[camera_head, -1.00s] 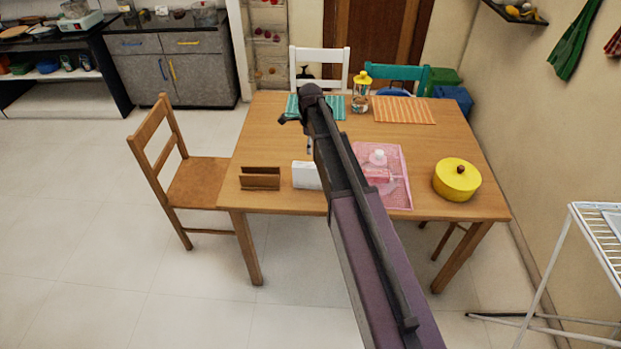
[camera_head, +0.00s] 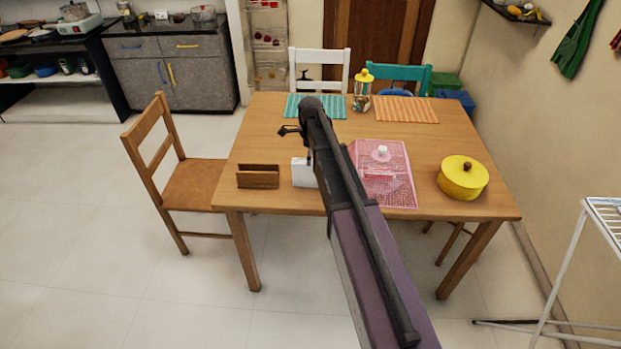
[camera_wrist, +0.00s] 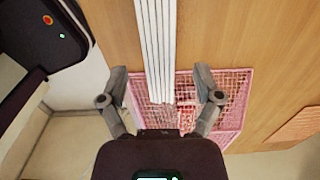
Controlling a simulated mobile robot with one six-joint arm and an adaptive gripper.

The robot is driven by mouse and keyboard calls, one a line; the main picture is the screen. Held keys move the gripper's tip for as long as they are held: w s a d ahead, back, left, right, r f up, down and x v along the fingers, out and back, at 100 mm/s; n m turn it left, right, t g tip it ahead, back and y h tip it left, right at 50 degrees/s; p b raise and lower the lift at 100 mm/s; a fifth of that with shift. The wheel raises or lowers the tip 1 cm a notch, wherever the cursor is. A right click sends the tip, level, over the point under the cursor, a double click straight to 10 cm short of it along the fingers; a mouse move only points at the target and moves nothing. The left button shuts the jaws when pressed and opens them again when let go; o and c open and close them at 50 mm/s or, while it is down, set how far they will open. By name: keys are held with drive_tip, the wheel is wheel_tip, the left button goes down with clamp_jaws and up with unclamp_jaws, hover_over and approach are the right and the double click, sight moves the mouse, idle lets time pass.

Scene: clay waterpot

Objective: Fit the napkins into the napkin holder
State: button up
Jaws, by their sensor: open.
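The white napkins (camera_head: 301,173) stand as an upright stack on the wooden table in the head view, their right side hidden behind my arm. In the wrist view the napkins (camera_wrist: 156,45) show from above as a white strip with dark lines, running between the fingers of my gripper (camera_wrist: 161,75). My gripper is open, with a gap on each side of the stack. In the head view it (camera_head: 291,131) is partly hidden by the arm. The brown wooden napkin holder (camera_head: 258,178) stands just left of the napkins, and its slot looks empty.
A yellow pot (camera_head: 463,179) stands at the right. A glass dispenser (camera_head: 362,88) and striped placemats are at the back.

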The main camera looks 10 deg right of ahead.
sight(311, 168)
drive_tip(key=shift+f, duration=0.3)
drive_tip(key=shift+f+b, duration=2.55)
drive_tip(key=shift+b, duration=0.1)
drive_tip(key=shift+c, duration=0.2)
drive_tip(key=shift+s, duration=0.1)
clamp_jaws()
